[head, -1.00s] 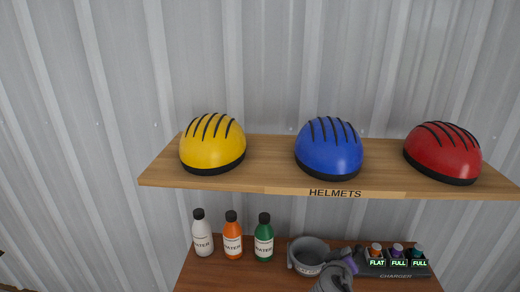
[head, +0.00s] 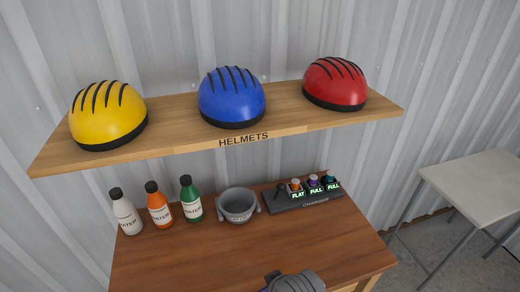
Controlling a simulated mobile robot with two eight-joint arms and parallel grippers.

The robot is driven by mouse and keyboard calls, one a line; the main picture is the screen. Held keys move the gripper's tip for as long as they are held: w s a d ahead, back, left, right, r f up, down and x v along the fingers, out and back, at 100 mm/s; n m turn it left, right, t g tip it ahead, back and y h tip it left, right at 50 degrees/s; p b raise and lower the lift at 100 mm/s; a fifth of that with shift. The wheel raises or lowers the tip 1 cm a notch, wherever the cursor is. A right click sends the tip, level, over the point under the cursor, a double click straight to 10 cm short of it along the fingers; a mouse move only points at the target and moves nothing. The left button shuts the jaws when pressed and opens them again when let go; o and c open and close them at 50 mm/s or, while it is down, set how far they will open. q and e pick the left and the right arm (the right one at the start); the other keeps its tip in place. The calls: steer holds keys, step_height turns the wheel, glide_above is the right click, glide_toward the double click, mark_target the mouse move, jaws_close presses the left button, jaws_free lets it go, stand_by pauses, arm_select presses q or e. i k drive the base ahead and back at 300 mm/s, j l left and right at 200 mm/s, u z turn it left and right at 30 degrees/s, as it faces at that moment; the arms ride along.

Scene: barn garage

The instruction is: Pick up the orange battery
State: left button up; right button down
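The orange battery (head: 295,184) stands upright in the black charger (head: 315,203) at the back of the wooden bench. The label in front of it reads FLAT. A purple battery (head: 313,180) and a teal battery (head: 329,177) stand to its right, each labelled FULL. A dark upright part shows at the charger's left end. A grey part of my arm, which I take to be my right gripper (head: 293,281), shows at the bottom edge, well in front of the charger. Its fingers cannot be made out. My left gripper is out of view.
A grey bucket (head: 238,205) stands just left of the charger. White (head: 126,217), orange (head: 160,210) and green (head: 191,205) water bottles stand further left. The helmet shelf (head: 190,142) overhangs the back. The bench front (head: 190,262) is clear. A pale table (head: 485,190) stands right.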

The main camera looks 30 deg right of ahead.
mark_target(295, 183)
steer(key=k+j+z, duration=0.1)
steer(key=z, duration=1.25)
steer(key=k+l, duration=0.05)
steer(key=l, duration=0.05)
